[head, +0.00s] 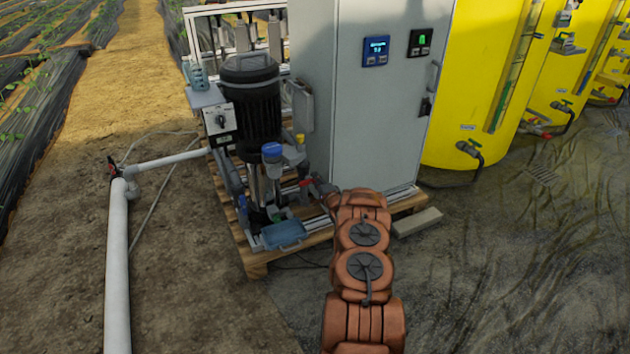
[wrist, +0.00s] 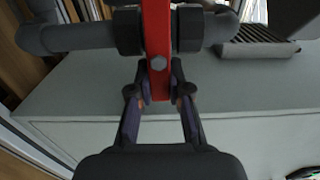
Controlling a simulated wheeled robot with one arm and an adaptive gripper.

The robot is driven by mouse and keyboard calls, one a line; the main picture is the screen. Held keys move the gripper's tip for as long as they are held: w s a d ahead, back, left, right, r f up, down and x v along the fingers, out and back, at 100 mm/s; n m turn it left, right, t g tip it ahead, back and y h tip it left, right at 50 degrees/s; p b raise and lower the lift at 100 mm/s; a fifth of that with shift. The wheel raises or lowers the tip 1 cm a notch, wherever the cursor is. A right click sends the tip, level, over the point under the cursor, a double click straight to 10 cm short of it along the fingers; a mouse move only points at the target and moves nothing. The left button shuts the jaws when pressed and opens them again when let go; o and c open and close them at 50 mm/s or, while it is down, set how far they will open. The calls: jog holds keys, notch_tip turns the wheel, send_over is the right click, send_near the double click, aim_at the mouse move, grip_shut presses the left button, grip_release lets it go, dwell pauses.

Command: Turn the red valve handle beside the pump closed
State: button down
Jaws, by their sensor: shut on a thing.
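The red valve handle (wrist: 157,40) shows in the wrist view, running from the top edge down between my fingers. My gripper (wrist: 159,92) is shut on its lower end, one finger on each side. A bolt head sits on the handle just above the fingertips. The handle crosses a dark grey pipe with thick collars (wrist: 70,36). In the head view my arm reaches to the skid, and my gripper (head: 312,188) is small and partly hidden beside the pump (head: 250,105). A small red part shows near it, too small to make out clearly.
A grey control cabinet (head: 365,90) stands right behind my gripper, on a wooden pallet (head: 255,262). A blue box (head: 284,234) lies at the pallet's front. Yellow tanks (head: 475,80) stand at the right. A white pipe (head: 118,260) runs at the left. The ground in front is open.

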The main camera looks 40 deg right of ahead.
jog(key=shift+w, duration=0.1)
dwell(0.3)
jog(key=c, duration=1.1)
grip_release()
jog(key=shift+v, duration=6.1)
